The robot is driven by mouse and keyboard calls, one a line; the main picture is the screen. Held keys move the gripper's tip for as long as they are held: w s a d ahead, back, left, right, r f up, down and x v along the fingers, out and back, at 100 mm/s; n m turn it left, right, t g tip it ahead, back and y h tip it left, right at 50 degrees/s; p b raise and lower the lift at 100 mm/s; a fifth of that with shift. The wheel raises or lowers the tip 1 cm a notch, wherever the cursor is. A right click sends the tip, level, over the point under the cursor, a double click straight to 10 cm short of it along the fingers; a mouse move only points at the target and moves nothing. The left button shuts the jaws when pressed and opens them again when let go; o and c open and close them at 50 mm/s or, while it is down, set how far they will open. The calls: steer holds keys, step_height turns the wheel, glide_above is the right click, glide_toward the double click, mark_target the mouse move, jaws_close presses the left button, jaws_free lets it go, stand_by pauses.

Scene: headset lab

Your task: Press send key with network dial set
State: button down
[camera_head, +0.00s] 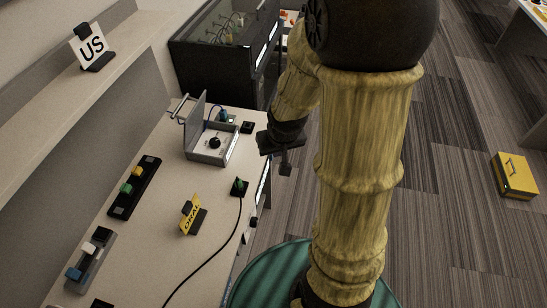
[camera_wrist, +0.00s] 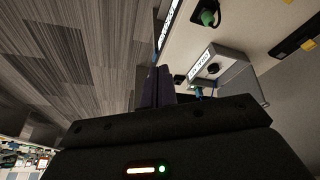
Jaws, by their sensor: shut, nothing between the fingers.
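An open grey case (camera_head: 213,157) with a raised lid stands at the far end of the table. A black round dial (camera_head: 214,142) sits on its white panel; its setting is too small to read. The case also shows in the wrist view (camera_wrist: 232,78), with white labels on its front. Small keys sit in the black strip (camera_head: 134,188) and the grey strip (camera_head: 90,262); I cannot tell which key is send. My gripper (camera_head: 286,168) is shut and empty, right of the case and beyond the table's edge. Its dark fingers (camera_wrist: 154,88) show in the wrist view, apart from the case.
A yellow sign (camera_head: 190,215) stands mid-table, near a black block with a green top (camera_head: 239,186) and a cable. A dark cabinet (camera_head: 215,75) is behind. A yellow box (camera_head: 515,176) lies on the open floor.

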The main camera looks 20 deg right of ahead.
steer(key=w+d+f+m+t+y+b, duration=0.1)
steer(key=w+d+f+m+t+b, duration=0.2)
steer(key=f, duration=0.7)
steer(key=w+d+f+m+t+y+b, duration=0.1)
steer(key=w+d+f+t+b, duration=0.3)
steer(key=d+f, duration=0.5)
steer(key=w+d+f+m+t+y+b, duration=0.1)
steer(key=w+d+f+m+t+b, duration=0.3)
steer(key=f, duration=0.9)
steer(key=w+d+b, duration=0.2)
steer(key=w+b, duration=0.1)
steer(key=w, duration=0.1)
steer(key=shift+w+m+y, duration=0.15)
steer(key=shift+m+y, duration=0.15)
steer(key=shift+f, duration=0.1)
steer(key=w+a, duration=0.5)
steer(key=a, duration=0.2)
steer(key=shift+a, duration=0.15)
steer(key=shift+w+a, duration=0.2)
steer(key=shift+a, duration=0.15)
